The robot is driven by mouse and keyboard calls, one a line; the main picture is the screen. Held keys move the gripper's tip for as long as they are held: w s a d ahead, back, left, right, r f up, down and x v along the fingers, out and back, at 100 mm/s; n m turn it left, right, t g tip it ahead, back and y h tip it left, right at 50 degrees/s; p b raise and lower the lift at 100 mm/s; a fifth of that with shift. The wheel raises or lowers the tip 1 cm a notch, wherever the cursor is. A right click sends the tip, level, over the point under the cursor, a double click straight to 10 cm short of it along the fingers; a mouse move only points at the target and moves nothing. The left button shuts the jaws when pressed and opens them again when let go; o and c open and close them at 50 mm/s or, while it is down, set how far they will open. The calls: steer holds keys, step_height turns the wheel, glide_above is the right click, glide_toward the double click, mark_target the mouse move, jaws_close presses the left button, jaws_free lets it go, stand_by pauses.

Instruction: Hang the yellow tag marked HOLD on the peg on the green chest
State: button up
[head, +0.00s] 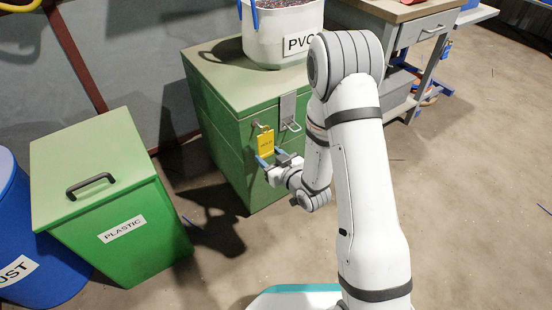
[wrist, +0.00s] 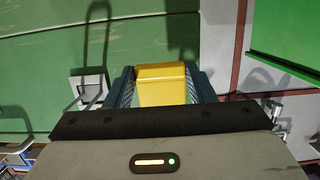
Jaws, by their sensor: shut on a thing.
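The yellow tag (head: 265,142) is upright in front of the green chest (head: 228,141), with dark lettering too small to read for certain. My gripper (head: 268,160) is shut on the tag's lower part. In the wrist view the tag (wrist: 162,85) sits between my two blue fingers (wrist: 163,88). A small peg-like fitting (head: 257,124) shows on the chest front at the tag's top edge. I cannot tell whether the tag's hole is around it or only in front of it. The peg cannot be made out in the wrist view.
A metal hasp (head: 288,111) hangs on the chest front, just right of the tag. A white PVC tub (head: 283,37) stands on the chest lid. A green PLASTIC bin (head: 112,205) and a blue drum (head: 22,247) stand left. A workbench (head: 410,28) stands back right.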

steer(key=shift+r+x, duration=0.2)
steer(key=shift+x, duration=0.85)
steer(key=shift+w+a+p, duration=0.15)
steer(key=shift+w+p, duration=0.1)
steer(key=shift+p, duration=0.05)
steer(key=shift+c, duration=0.6)
steer(key=shift+w+a+f+b, duration=0.35)
steer(key=shift+w+f+b, duration=0.25)
steer(key=shift+b, duration=0.25)
steer(key=shift+c, duration=0.4)
steer(key=o, duration=1)
